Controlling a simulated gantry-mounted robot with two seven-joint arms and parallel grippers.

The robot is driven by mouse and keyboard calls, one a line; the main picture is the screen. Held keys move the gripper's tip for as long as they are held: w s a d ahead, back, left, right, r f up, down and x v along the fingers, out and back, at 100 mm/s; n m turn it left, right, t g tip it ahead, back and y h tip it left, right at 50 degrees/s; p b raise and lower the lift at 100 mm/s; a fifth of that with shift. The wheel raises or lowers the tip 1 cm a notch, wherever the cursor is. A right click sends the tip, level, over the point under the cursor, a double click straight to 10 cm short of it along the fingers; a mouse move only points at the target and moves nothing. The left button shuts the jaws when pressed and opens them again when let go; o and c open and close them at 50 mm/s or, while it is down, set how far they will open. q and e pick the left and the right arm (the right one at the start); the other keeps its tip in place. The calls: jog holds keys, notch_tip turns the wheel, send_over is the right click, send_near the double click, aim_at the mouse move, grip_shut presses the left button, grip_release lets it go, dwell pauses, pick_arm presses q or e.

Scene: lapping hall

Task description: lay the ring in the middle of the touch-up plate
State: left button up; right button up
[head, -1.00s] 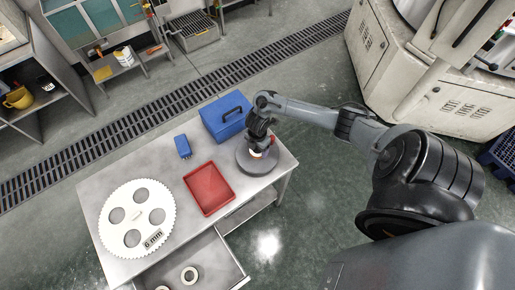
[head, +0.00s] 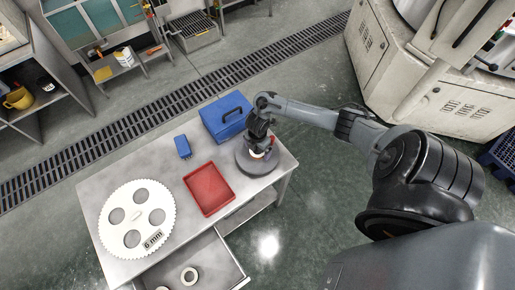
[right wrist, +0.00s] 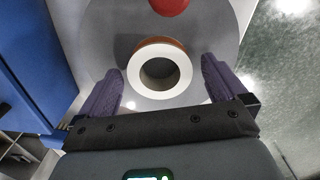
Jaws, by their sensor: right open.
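The ring (right wrist: 174,84), pale on its face with an orange-brown side, lies on the round grey touch-up plate (right wrist: 102,45) in the right wrist view. Its hole faces the camera. The head view also shows the ring (head: 257,155) small on the plate (head: 244,165), partly hidden by my wrist. My right gripper (right wrist: 160,75) is open, its two purple fingers on either side of the ring with gaps visible. In the head view the right gripper (head: 259,147) is over the plate. A red rounded thing (right wrist: 168,5) shows beyond the ring. My left gripper is not in view.
A blue box (head: 224,117) stands close behind the plate. A red tray (head: 209,190), a small blue block (head: 183,147) and a white toothed disc (head: 137,217) are on the table. An open drawer (head: 215,265) in front holds a pale ring (head: 190,276).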

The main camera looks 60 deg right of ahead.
notch_tip(320, 180, up, 11)
jog(key=p, duration=0.3)
jog(key=w+a+r+m+t+y, duration=0.1)
jog(key=a+m+t, duration=0.3)
jog(key=a, duration=1.9)
jog(key=s+r+m, duration=0.8)
jog(key=s+m, duration=0.1)
jog(key=s, duration=0.2)
jog(key=shift+s+r+m+h, duration=0.3)
jog(key=shift+s+r+h, duration=0.05)
jog(key=shift+h, duration=0.05)
jog(key=shift+d, duration=0.1)
